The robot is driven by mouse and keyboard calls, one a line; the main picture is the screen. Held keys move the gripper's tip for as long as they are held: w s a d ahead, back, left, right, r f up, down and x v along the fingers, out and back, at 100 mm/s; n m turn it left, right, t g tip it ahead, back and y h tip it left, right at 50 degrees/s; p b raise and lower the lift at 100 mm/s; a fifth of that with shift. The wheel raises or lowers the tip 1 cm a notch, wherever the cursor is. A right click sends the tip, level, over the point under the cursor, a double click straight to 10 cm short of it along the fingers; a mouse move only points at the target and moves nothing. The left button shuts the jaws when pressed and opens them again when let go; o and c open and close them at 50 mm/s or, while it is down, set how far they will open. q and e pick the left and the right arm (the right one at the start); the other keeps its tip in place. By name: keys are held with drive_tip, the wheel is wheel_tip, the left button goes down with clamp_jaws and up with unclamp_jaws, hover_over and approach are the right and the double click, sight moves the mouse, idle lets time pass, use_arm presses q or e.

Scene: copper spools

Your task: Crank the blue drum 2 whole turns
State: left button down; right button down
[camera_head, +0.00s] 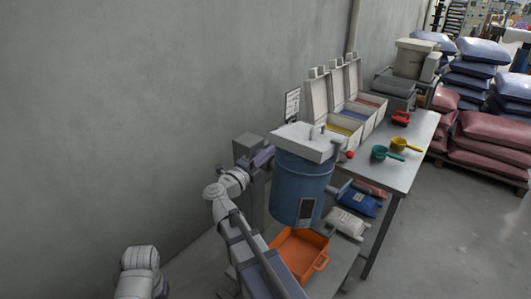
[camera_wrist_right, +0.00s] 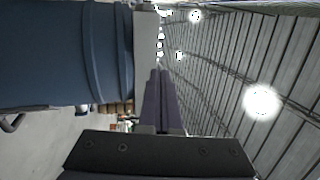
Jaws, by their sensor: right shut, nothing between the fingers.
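The blue drum (camera_head: 298,190) stands upright with a pale grey top (camera_head: 296,138) and a dark label on its front. A small red knob (camera_head: 349,155) sits at the right of the top, apparently on the crank; the link between them is hard to make out. My right gripper (camera_head: 264,157) is at the drum's left side, near the top, shut and empty. In the right wrist view its fingers (camera_wrist_right: 158,98) lie together beside the drum wall (camera_wrist_right: 65,55); contact cannot be told. My left gripper is out of view.
An orange tray (camera_head: 300,253) lies below the drum. The table to the right (camera_head: 400,168) carries open bins (camera_head: 345,117), a yellow scoop (camera_head: 399,145), a green scoop (camera_head: 380,153) and a red scoop (camera_head: 400,118). Bags lie on its lower shelf. A grey wall (camera_head: 150,100) stands behind.

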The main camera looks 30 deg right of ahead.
drive_tip(key=s+a+r+p, duration=0.1)
drive_tip(key=s+a, duration=0.3)
drive_tip(key=a, duration=0.5)
drive_tip(key=shift+a+r+p, duration=0.3)
drive_tip(key=shift+r+p, duration=0.05)
